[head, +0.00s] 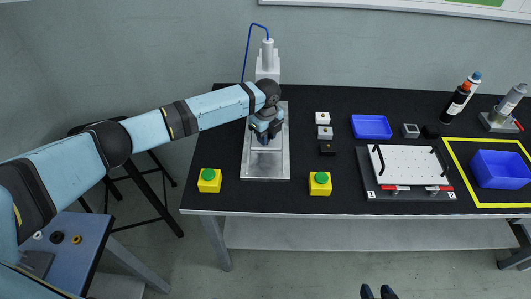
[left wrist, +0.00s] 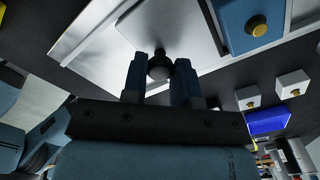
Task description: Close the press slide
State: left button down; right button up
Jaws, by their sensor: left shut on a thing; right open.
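The press (head: 267,66) is a pale column with a blue hose, standing at the back of a metal base plate (head: 251,160) on the black table. My left gripper (head: 265,137) is over this plate, in front of the column, and hides the middle of it. In the left wrist view my left gripper (left wrist: 159,76) is shut on a dark round knob (left wrist: 159,62), with one finger on each side of it. I cannot tell how far the slide is out. My right gripper (head: 377,293) shows only as two dark fingertips, apart and empty, at the bottom edge.
Two yellow boxes with green buttons flank the plate, one left (head: 209,181) and one right (head: 320,184). Small boxes (head: 323,119), a blue tray (head: 371,127) and a white perforated board (head: 411,166) lie to the right. A blue bin (head: 499,169) stands farther right.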

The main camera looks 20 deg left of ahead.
pick_arm(q)
jog(key=shift+w+a, duration=0.15)
jog(key=shift+w, duration=0.45)
jog(key=shift+w+a, duration=0.15)
jog(key=shift+w, duration=0.45)
jog(key=shift+w+a+r, duration=0.1)
jog(key=shift+a+r, duration=0.05)
jog(key=shift+r, duration=0.05)
jog(key=c, duration=1.1)
grip_release()
jog(key=shift+o, duration=1.1)
jog(key=shift+w+f, duration=0.1)
